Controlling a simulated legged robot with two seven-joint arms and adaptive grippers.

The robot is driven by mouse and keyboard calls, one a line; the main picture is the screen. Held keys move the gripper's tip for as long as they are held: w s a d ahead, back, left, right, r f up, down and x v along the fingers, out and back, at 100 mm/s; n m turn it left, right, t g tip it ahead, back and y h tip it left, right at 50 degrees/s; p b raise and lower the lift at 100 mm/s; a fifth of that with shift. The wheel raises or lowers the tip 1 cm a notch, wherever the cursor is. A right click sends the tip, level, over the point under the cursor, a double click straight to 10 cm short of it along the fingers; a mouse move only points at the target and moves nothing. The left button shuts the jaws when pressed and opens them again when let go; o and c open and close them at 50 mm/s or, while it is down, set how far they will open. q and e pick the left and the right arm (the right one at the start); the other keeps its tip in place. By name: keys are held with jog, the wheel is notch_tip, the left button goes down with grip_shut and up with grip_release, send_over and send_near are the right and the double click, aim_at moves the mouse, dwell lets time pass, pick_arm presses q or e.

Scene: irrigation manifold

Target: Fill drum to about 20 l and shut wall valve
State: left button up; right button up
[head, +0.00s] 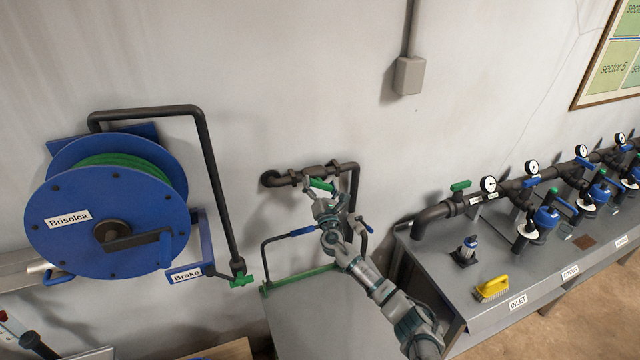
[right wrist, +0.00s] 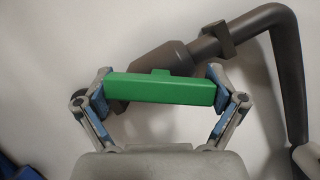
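The wall pipe (head: 290,180) carries a valve with a green lever handle (head: 321,185). My right gripper (head: 325,195) is right at this handle and hides part of the valve. In the right wrist view the green handle (right wrist: 165,92) lies crosswise between the widely spaced fingers (right wrist: 160,95), with a blue pad near each end. Whether the pads press on it cannot be told. I cannot make out a drum to fill or a water level. My left gripper is not in view.
A blue hose reel (head: 85,220) with green hose is on the left wall. A grey surface (head: 320,325) with a green back edge lies below the valve.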

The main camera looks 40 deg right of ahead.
jog(key=shift+d, duration=0.15)
jog(key=shift+c, duration=0.3)
jog(key=shift+m+g, duration=0.3)
jog(key=shift+m, duration=0.2)
jog(key=m+g+h+p, duration=0.1)
jog(key=m, duration=0.2)
jog(key=m+g+p, duration=0.1)
jog(key=m, duration=0.3)
jog(key=shift+g+h, duration=0.3)
jog(key=shift+h, duration=0.1)
jog(key=m+g+p, duration=0.1)
jog(key=m, duration=0.1)
jog(key=m+g+p, duration=0.1)
jog(key=m+p, duration=0.1)
jog(key=m, duration=0.1)
jog(key=shift+f, duration=0.15)
jog(key=shift+f+m+y+p, duration=0.1)
jog(key=shift+m+y+p, duration=0.2)
jog(key=shift+m+p, duration=0.4)
jog(key=shift+g, duration=0.3)
jog(key=o, duration=0.7)
jog(key=shift+o, duration=0.4)
jog(key=shift+f, duration=0.1)
